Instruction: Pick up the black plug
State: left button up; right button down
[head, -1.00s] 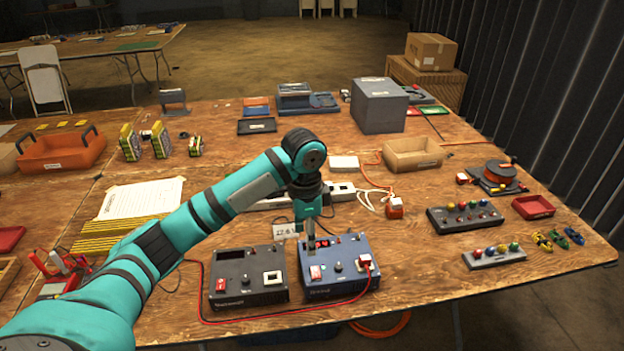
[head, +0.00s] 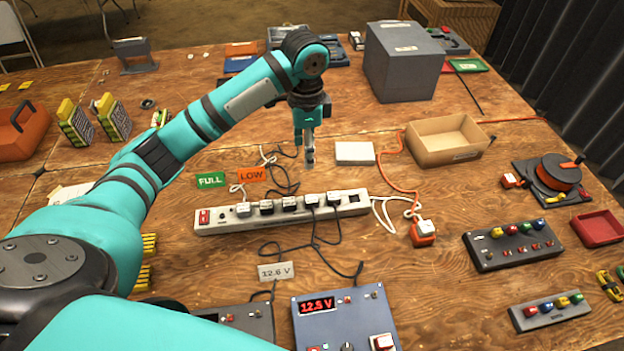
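A white power strip (head: 222,222) lies across the middle of the table with several plugs in a row. One plug near the left end (head: 243,210) has a white cord. Black cords run from the row. I cannot tell which one is the task's black plug. My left gripper (head: 309,163) points down beyond the strip in the picture, apart from the plugs. Its fingers look narrow, side-on, with nothing visible between them.
Green FULL (head: 210,181) and orange LOW (head: 252,174) cards lie behind the strip. A charger (head: 345,310) with a red display and a 12.6 V card (head: 275,271) are in front. An orange cord adapter (head: 423,232) and cardboard tray (head: 440,153) are right.

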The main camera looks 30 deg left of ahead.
pick_arm(q)
send_near(307, 199)
jog(key=f, duration=0.2)
jog(key=f+p, duration=0.1)
jog(key=shift+w, duration=0.25)
jog(key=shift+f, duration=0.55)
jog(key=f, duration=0.3)
jog(key=f+p, duration=0.1)
jog(key=f, duration=0.1)
jog(key=shift+s, duration=0.25)
pick_arm(e)
jog(key=shift+s+r, duration=0.25)
jog(key=shift+r, duration=0.25)
jog(key=shift+s+r, duration=0.25)
jog(key=shift+r, duration=0.25)
pick_arm(q)
jog(key=shift+c, duration=0.2)
grip_shut()
pick_arm(e)
jog(key=shift+s+d, duration=0.15)
jog(key=shift+d, duration=0.25)
